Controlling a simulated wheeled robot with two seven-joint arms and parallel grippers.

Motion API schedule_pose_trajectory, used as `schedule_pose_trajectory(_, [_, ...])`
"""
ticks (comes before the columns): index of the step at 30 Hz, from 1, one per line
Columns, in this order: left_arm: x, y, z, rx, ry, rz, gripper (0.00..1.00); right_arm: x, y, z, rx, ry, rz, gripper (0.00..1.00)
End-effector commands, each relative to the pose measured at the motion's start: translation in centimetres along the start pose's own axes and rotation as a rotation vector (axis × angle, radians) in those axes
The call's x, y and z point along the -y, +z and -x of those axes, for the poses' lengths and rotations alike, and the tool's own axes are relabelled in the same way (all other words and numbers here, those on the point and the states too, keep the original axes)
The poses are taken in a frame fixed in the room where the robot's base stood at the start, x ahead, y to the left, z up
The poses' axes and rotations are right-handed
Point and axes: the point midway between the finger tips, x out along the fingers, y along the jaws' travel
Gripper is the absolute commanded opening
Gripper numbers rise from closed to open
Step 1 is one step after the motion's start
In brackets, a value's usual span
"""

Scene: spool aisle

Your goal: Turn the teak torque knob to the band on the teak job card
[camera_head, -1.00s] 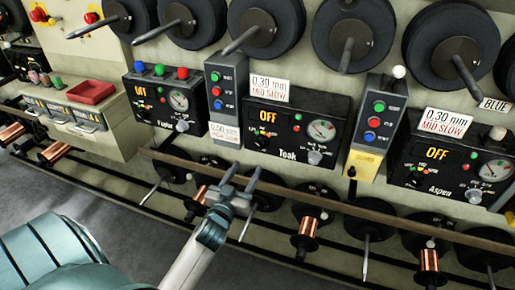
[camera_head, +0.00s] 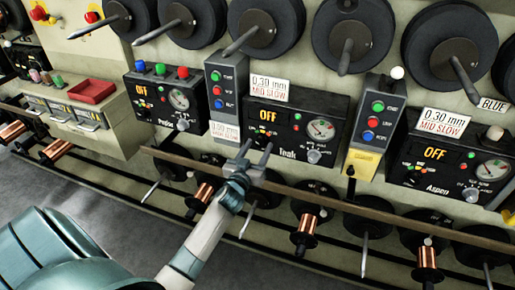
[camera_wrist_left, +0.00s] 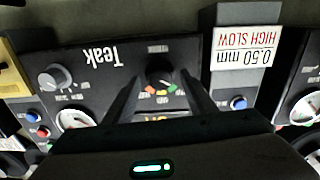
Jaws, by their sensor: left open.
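The Teak box (camera_head: 330,103) is black, with a lit OFF display, a dial and a grey knob (camera_head: 313,156). A small dark knob with coloured bands, likely the torque knob (camera_wrist_left: 160,73), shows in the left wrist view; its pointer is too dark to read. The teak job card (camera_head: 270,89) above the box reads 0.30 mm MID SLOW. My left gripper (camera_head: 256,150) is open in front of the box's lower left. In the wrist view its fingertips (camera_wrist_left: 161,78) lie on either side of the dark knob, apparently without touching it. My right gripper is not in view.
A rail (camera_head: 330,200) with copper spools runs below the boxes. Button strips (camera_head: 228,88) flank the Teak box. A 0.50 mm HIGH SLOW card (camera_head: 225,132) hangs at its left. The Aspen box (camera_head: 440,160) is at the right; large dark spools hang above.

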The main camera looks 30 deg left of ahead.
Motion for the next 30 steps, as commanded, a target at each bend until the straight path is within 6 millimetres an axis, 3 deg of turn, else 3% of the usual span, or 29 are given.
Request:
schedule_pose_trajectory(3, [0.01, -0.01, 0.02, 0.000, 0.000, 0.000, 0.49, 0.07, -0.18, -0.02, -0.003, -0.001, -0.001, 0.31])
schedule_pose_trajectory(8, [0.01, -0.01, 0.03, 0.000, 0.000, 0.000, 0.10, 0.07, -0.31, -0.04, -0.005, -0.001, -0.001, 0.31])
schedule_pose_trajectory(20, [0.00, -0.03, 0.03, 0.000, 0.000, -0.034, 0.10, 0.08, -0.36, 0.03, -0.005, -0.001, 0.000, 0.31])
schedule_pose_trajectory(30, [-0.01, -0.09, 0.00, -0.001, 0.000, -0.212, 0.10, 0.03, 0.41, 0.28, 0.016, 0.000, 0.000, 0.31])
